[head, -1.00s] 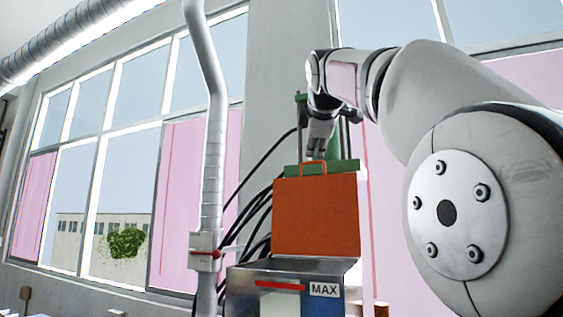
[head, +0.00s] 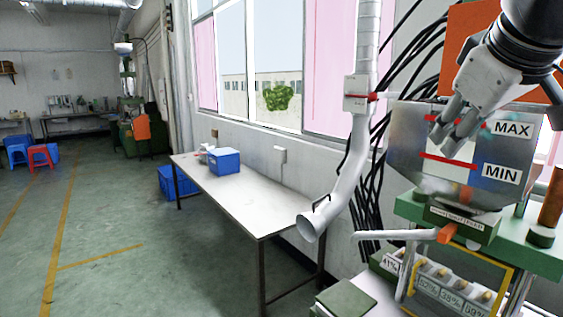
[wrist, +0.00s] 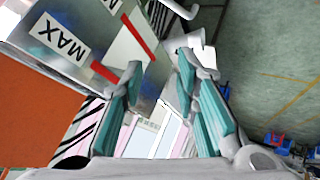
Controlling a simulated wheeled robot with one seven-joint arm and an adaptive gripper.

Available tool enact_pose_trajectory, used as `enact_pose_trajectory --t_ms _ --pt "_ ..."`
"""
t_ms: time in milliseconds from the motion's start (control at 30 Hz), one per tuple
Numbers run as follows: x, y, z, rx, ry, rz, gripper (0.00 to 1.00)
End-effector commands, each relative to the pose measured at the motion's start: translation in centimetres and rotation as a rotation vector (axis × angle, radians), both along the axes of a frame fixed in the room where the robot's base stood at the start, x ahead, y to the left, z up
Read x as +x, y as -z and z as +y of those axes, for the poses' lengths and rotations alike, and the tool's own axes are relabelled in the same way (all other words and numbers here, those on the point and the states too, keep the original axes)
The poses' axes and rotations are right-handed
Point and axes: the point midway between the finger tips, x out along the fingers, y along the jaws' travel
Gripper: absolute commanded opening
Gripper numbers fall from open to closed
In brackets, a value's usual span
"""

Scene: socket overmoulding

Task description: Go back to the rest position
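My gripper (head: 458,128) hangs at the upper right of the head view, in front of the metal hopper (head: 408,152) marked MAX and MIN. In the wrist view my gripper (wrist: 160,70) has its teal-padded fingers apart with nothing between them. The hopper's side (wrist: 95,22) also shows there, at the upper left. I cannot tell whether the fingers touch the hopper. An orange panel (head: 468,22) stands behind my arm above the hopper, partly hidden.
The green machine (head: 520,250) with an orange-tipped lever (head: 447,233) is below the hopper. A grey duct (head: 352,175) and black cables hang to its left. A white table (head: 235,190) with a blue crate (head: 224,160) stands further left. The floor at left is open.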

Motion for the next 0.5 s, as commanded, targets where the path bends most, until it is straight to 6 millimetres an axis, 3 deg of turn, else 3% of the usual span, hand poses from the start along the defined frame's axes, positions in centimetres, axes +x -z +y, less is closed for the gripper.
enact_pose_trajectory --t_ms 33,100,200,500 --pt "-1.9 2.9 1.1 0.057 0.021 0.033 0.28" --pt "-4.2 6.5 2.3 0.135 0.062 0.077 0.28" --pt "-7.1 10.8 3.6 0.222 0.116 0.132 0.28" --pt "-14.1 20.4 5.9 0.386 0.253 0.264 0.28"
